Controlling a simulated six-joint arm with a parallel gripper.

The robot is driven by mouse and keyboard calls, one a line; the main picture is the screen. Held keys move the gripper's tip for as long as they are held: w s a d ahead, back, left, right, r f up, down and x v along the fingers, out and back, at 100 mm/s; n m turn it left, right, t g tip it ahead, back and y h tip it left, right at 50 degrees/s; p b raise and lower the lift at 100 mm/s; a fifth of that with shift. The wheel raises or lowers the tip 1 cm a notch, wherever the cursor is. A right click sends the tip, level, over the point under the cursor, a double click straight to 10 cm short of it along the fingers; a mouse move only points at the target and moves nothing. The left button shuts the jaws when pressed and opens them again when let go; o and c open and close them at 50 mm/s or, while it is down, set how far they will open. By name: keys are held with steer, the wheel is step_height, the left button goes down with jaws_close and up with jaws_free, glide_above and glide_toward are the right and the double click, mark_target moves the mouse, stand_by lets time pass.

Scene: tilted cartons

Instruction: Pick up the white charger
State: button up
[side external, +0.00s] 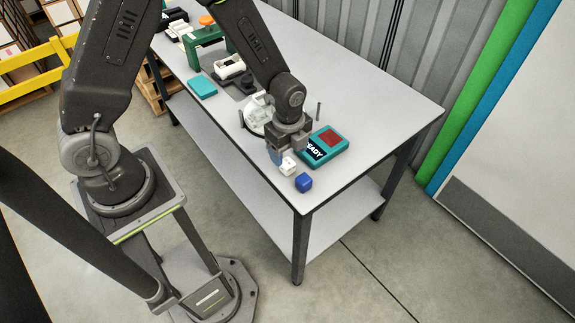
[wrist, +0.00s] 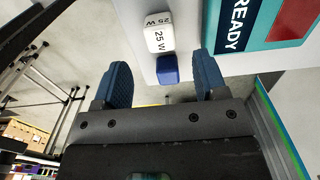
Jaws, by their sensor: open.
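The white charger (wrist: 159,40) is a small white block marked "25 W" in the wrist view, and it lies near the table's edge. In the side view the white charger (side external: 288,166) sits beside my gripper. A blue block (wrist: 167,70) is right next to the charger in the wrist view, and the blue block (side external: 303,182) also shows nearer the table corner in the side view.
A teal box with a "READY" label (side external: 334,142) lies just right of my gripper. A thin upright post (side external: 318,111) and a white round item (side external: 255,113) stand behind. A teal block (side external: 202,86) and a green frame (side external: 192,55) are farther back. The table's front edge is close.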

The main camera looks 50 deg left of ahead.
mark_target(287, 162)
steer(key=shift+a+f, duration=0.15)
steer(key=shift+f, duration=1.3)
steer(key=shift+a+f, duration=0.15)
steer(key=shift+f, duration=1.25)
steer(key=shift+c, duration=0.5)
steer(key=c, duration=0.9)
steer(key=shift+o, duration=0.2)
steer(key=shift+r, duration=0.1)
